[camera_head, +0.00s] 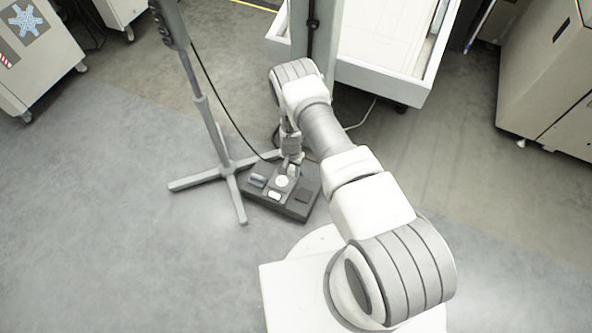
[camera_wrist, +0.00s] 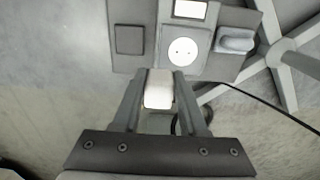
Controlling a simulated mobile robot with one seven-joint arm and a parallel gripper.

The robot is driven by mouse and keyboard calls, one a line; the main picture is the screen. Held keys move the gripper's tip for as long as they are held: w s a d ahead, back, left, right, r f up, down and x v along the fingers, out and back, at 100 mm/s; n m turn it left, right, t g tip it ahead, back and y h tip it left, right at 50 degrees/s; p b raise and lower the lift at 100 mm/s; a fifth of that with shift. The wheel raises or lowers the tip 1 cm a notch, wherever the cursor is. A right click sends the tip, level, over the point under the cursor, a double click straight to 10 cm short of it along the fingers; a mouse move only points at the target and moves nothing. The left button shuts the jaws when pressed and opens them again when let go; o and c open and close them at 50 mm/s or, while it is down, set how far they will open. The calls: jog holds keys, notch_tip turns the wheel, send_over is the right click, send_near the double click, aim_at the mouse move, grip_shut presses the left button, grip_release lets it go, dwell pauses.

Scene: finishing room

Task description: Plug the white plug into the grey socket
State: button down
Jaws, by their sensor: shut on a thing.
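My gripper (camera_wrist: 159,78) is shut on the white plug (camera_wrist: 158,92), with one finger on each side of it. The grey socket (camera_wrist: 182,52), a square with a round white face and two small holes, is just ahead of the plug and slightly right in the wrist view. The plug appears apart from it; the height between them is hard to judge. In the head view my gripper (camera_head: 291,160) is over the far part of the dark board (camera_head: 299,211), close to the socket (camera_head: 282,182). The plug's front is hidden from clear sight.
The board also bears a dark square plate (camera_wrist: 130,39), a pale rectangle (camera_wrist: 190,9) and a grey rounded piece (camera_wrist: 235,41). A grey stand (camera_head: 214,130) with crossed feet and a black cable (camera_head: 222,105) is close on the left. A white cart (camera_head: 385,75) stands behind.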

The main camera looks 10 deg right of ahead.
send_over(281, 184)
jog(key=shift+a+f, duration=0.1)
jog(key=shift+f, duration=0.15)
dwell(0.4)
dwell(0.4)
jog(key=shift+f, duration=2.4)
jog(key=shift+f, duration=0.55)
jog(key=c, duration=1.4)
grip_release()
jog(key=shift+w, duration=0.1)
jog(key=shift+o, duration=0.2)
jog(key=o, duration=1)
jog(key=shift+o, duration=0.3)
